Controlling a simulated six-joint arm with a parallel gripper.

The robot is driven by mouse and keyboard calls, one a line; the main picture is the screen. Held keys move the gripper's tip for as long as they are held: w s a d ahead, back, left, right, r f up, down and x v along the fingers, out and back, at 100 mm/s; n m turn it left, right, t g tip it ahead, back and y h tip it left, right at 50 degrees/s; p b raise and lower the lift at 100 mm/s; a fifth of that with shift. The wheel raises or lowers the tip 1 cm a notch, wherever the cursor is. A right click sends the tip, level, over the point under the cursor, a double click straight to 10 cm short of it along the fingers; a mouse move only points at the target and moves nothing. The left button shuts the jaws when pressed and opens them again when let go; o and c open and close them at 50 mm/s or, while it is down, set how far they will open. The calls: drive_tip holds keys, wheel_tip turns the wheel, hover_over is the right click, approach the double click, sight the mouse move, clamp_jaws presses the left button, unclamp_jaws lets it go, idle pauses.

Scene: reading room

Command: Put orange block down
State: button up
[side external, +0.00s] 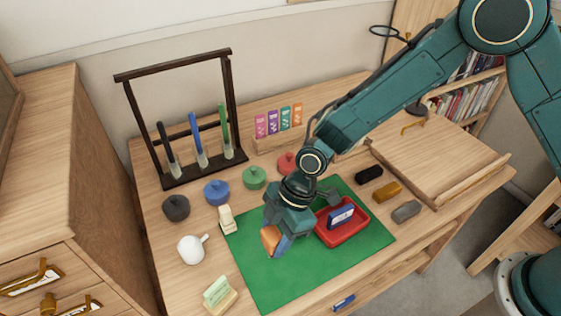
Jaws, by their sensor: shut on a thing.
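My gripper (278,243) hangs over the left part of the green mat (272,289), pointing down. It is shut on the orange block (269,238). Part of the block shows at the left of the fingers, and the rest is hidden by them. I cannot tell whether the block touches the mat or is held just above it. The arm covers part of the mat behind the gripper.
A red tray (347,238) with a blue-and-white item (340,216) stands right of the gripper. A white teapot (191,249), a cream object (228,220) and a small card stand (217,293) are on the left. The mat's front is clear.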

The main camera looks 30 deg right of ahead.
sight(275, 247)
drive_tip(key=shift+f, duration=0.5)
drive_tip(key=shift+f, duration=1.9)
drive_tip(key=o, duration=1)
drive_tip(key=shift+f, duration=0.15)
drive_tip(key=v, duration=1.2)
drive_tip(key=shift+d, duration=0.1)
